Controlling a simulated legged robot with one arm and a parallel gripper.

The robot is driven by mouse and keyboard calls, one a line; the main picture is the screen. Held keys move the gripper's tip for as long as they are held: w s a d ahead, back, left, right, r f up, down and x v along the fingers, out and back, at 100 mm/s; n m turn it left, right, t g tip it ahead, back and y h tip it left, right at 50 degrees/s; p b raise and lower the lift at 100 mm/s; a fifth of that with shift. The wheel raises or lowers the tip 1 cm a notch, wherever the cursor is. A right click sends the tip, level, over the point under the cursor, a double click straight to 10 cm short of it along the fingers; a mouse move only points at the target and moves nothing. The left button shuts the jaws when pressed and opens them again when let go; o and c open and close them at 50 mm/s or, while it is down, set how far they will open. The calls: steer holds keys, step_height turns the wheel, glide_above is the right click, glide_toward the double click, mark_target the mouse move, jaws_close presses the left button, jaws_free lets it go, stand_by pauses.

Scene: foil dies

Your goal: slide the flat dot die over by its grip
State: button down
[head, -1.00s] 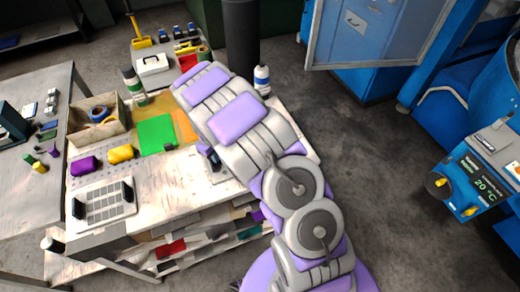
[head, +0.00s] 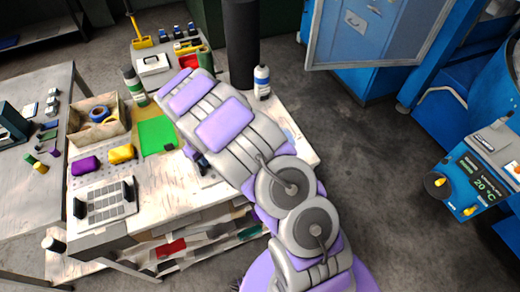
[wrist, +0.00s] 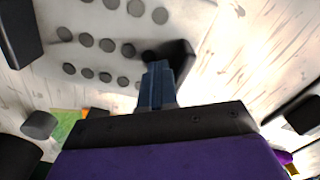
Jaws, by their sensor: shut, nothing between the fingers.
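The flat dot die (wrist: 118,27) shows in the wrist view as a pale plate with rows of dark round dots. A black upright grip (wrist: 183,58) stands at its right side, and another black block (wrist: 17,35) is at the upper left. My gripper (wrist: 158,72) is shut and empty, its blue-grey fingers beside the right grip and overlapping it in the picture. I cannot tell whether they touch. In the head view my arm hides most of the gripper and the bench under it, and I cannot make out the dot die there.
A slotted plate (head: 105,204) with two black grips lies at the bench's front left. Purple (head: 85,166) and yellow (head: 121,154) pieces, a green sheet (head: 155,136) and a cardboard box (head: 88,131) lie behind it. A white bottle (head: 262,83) stands at the back right.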

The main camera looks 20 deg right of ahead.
steer(key=shift+a, duration=3.15)
steer(key=shift+p, duration=0.3)
steer(key=shift+d, duration=0.15)
steer(key=shift+d, duration=0.7)
step_height(320, 180, up, 9)
steer(key=p, duration=0.2)
steer(key=shift+p, duration=0.3)
